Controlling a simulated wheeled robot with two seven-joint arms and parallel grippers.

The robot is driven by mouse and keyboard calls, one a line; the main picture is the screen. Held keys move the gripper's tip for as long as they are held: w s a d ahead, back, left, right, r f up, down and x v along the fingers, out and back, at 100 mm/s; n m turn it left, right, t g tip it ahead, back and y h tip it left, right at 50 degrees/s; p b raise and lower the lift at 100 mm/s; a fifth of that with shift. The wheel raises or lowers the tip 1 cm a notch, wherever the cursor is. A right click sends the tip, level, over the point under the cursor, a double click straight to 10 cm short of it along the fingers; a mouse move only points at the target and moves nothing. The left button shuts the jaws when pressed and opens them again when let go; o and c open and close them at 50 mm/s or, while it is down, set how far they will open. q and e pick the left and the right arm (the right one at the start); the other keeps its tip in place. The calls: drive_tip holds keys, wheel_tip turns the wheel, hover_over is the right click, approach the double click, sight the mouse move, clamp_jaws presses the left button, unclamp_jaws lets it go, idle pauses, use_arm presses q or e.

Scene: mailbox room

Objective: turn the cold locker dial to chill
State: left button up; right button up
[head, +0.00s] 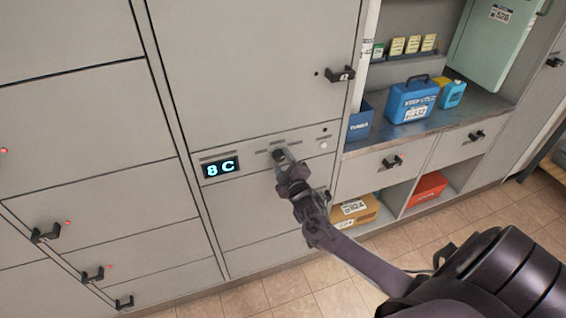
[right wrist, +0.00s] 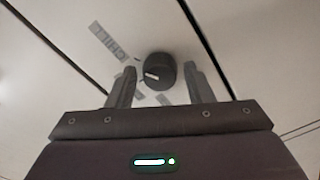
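The cold locker dial (right wrist: 160,66) is a dark round knob with a white pointer mark on the grey locker front. In the right wrist view the mark points toward the left, and the CHILL label (right wrist: 108,42) is up and left of the knob. My right gripper (right wrist: 160,76) is open, with one finger on each side of the dial. Gaps show beside the knob; I cannot tell how deep the fingers reach. In the head view my right gripper (head: 283,162) covers much of the dial. The locker display (head: 221,168) reads 8 C. My left gripper is not in view.
A locker door with a black handle (head: 341,75) is above the dial panel. To the right, a shelf holds a blue cooler box (head: 413,100), with drawers below it. A cardboard box (head: 354,211) and a red bin (head: 427,189) sit in the lower cubbies.

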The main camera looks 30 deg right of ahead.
drive_tip(key=shift+o, duration=0.7)
drive_tip(key=v, duration=0.7)
drive_tip(key=shift+s+b, duration=0.35)
drive_tip(key=shift+s, duration=0.05)
